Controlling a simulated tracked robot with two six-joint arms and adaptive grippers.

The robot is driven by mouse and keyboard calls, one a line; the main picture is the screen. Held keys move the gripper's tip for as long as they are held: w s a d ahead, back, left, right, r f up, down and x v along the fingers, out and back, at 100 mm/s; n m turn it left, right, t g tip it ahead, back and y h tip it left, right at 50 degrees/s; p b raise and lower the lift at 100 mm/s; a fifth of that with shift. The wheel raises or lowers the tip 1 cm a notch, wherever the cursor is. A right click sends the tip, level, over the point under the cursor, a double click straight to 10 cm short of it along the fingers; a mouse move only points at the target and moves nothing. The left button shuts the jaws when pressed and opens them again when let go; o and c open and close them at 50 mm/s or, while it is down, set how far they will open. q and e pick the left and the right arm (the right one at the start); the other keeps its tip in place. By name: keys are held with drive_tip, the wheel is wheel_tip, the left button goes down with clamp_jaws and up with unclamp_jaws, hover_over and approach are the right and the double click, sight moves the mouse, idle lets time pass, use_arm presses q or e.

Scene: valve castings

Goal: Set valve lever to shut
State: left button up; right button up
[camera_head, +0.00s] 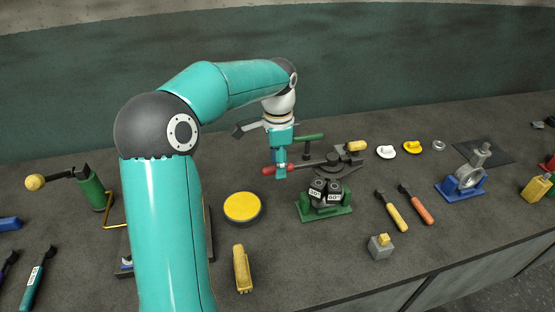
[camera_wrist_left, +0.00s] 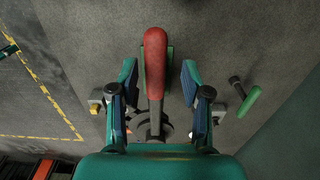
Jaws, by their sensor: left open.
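The valve lever has a red grip (camera_head: 268,170) and a dark bar that runs right to a dark valve body (camera_head: 343,167). In the wrist view, the red grip (camera_wrist_left: 155,60) points up the picture, and the round valve part (camera_wrist_left: 151,127) shows partly below it. My left gripper (camera_head: 280,168) is over the lever at its red grip. In the wrist view, the fingers of my left gripper (camera_wrist_left: 159,85) are open, one on each side of the lever, with a visible gap on both sides. My right gripper is not in view.
Near the lever are a green-handled tool (camera_head: 308,137), a green stand with dark labelled blocks (camera_head: 325,209) and a yellow round pad (camera_head: 242,207). A yellow-knobbed lever (camera_head: 36,182) stands left. Orange-handled (camera_head: 416,206) and yellow-handled tools (camera_head: 397,217) lie right.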

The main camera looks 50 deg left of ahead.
use_arm(q)
drive_tip(key=shift+r, duration=0.1)
wheel_tip(320, 180, up, 12)
idle(0.5)
idle(0.5)
